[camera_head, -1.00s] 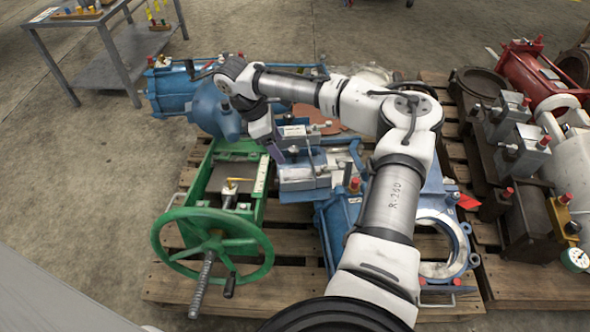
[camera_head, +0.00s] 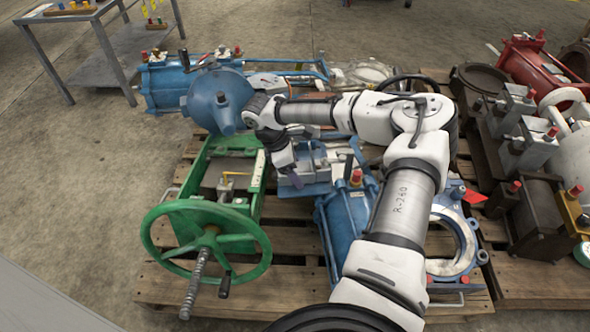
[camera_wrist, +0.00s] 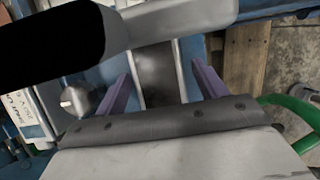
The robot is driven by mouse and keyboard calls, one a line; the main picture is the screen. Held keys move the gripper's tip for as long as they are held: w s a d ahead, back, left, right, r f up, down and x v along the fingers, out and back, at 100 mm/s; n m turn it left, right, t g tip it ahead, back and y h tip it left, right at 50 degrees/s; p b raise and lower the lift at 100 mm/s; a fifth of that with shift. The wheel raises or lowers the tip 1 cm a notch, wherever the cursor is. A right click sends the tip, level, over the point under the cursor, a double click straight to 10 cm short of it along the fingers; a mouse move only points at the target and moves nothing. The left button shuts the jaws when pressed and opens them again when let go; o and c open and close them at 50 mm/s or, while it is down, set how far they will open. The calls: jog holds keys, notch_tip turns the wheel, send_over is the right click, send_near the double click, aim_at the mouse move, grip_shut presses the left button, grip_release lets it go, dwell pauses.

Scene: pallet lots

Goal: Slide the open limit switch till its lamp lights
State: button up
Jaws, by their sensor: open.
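My gripper (camera_head: 295,179) hangs over the left part of a blue and grey unit (camera_head: 326,156) in the middle of the pallet. In the wrist view my gripper (camera_wrist: 160,88) has its two purple fingers spread apart with nothing seen between the tips. A dark flat strip (camera_wrist: 156,75) runs below the gap, and a grey bar (camera_wrist: 180,22) crosses just past the tips. A round silver knob (camera_wrist: 76,100) and a white lettered label (camera_wrist: 20,118) are left of the fingers. I cannot tell which part is the limit switch, and no lit lamp is clear.
A green frame with a handwheel (camera_head: 207,240) stands at left. A blue cylinder with a red cap (camera_head: 350,215) and a blue ring flange (camera_head: 458,235) are near my arm. A second pallet (camera_head: 535,280) with machinery lies right. Bare floor (camera_head: 70,190) is free at left.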

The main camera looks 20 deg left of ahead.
jog(key=c, duration=1.4)
jog(key=shift+w+a+r+p, duration=0.15)
jog(key=shift+w+r+p, duration=0.1)
jog(key=shift+p, duration=0.9)
jog(key=shift+w+f+p, duration=0.15)
jog(key=shift+f+p, duration=0.05)
jog(key=shift+p, duration=0.1)
jog(key=o, duration=1.4)
jog(key=p+v, duration=0.4)
jog(key=v, duration=0.9)
jog(key=shift+a+r+p, duration=0.2)
jog(key=shift+r+p, duration=0.1)
jog(key=shift+r, duration=0.05)
